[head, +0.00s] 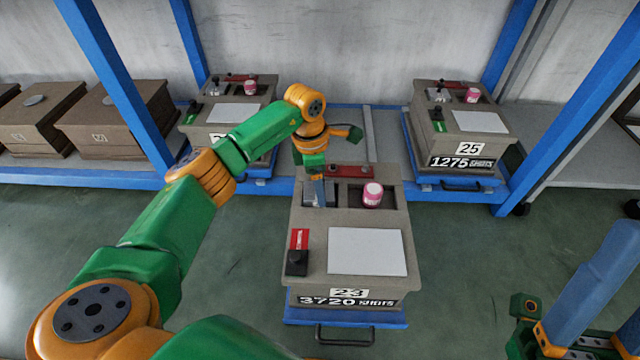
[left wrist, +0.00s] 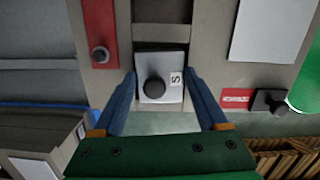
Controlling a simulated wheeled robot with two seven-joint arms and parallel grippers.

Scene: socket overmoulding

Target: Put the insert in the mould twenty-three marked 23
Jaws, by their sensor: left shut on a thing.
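The mould marked 23 (head: 350,293) stands at the centre front, its plate reading 3720 shots. My left gripper (head: 319,200) points down at its back left pocket. The insert also shows partly in the head view (head: 310,196), at the left pocket. I cannot tell whether it is seated or just above the pocket. My right gripper (head: 620,285) is at the lower right, its fingers apart and partly out of frame.
A pink jar (head: 372,195) stands in the right pocket of mould 23. A black lever with a red label (head: 298,262) is at its front left. Mould 25 (head: 470,148) and another mould (head: 222,140) stand behind. Brown boxes (head: 115,115) are at the left. Blue posts (head: 120,85) frame the racks.

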